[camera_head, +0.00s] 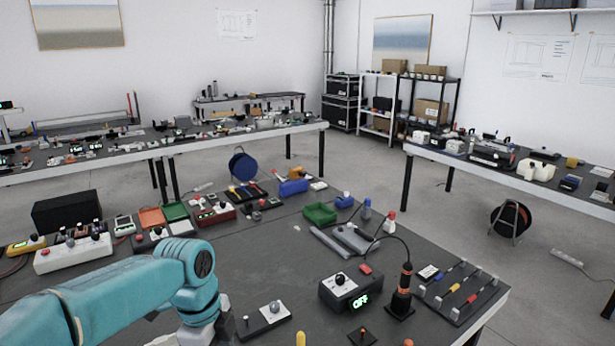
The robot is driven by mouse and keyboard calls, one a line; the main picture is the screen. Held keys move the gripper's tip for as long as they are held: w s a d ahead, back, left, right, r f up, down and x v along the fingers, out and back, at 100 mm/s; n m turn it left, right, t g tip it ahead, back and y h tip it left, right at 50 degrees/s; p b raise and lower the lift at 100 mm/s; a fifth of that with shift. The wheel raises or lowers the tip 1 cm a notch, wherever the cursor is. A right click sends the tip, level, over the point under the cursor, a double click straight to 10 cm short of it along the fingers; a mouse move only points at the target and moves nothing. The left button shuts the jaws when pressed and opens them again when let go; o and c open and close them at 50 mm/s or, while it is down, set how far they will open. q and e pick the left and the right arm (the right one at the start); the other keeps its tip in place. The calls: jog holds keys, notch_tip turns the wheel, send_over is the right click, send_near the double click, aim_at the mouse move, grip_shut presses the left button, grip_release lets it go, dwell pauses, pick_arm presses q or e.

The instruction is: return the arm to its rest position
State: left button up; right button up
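My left arm (130,290), teal with a white wrist part, comes in from the lower left and reaches over the near table. Its wrist (200,310) bends down at the bottom of the view. The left gripper's fingers are not visible below it. My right arm and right gripper do not show.
Other benches stand behind.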

pick_arm(q)
jog(key=s+d+f+n+h, duration=0.15)
jog(key=f+n, duration=0.25)
jog(key=f, duration=0.6)
jog(key=s+d+f+n, duration=0.2)
jog(key=s+f+n, duration=0.15)
jog(key=f, duration=0.65)
jog(key=s+f+n+h, duration=0.1)
jog(key=s+f+n, duration=1.2)
jog(key=s+n, duration=0.25)
notch_tip(320, 180, down, 10)
jog(key=b, duration=1)
jog(key=shift+d+m+t, duration=0.2)
jog(key=shift+m+t, duration=0.2)
jog(key=shift+s+r, duration=0.1)
jog(key=shift+s, duration=0.05)
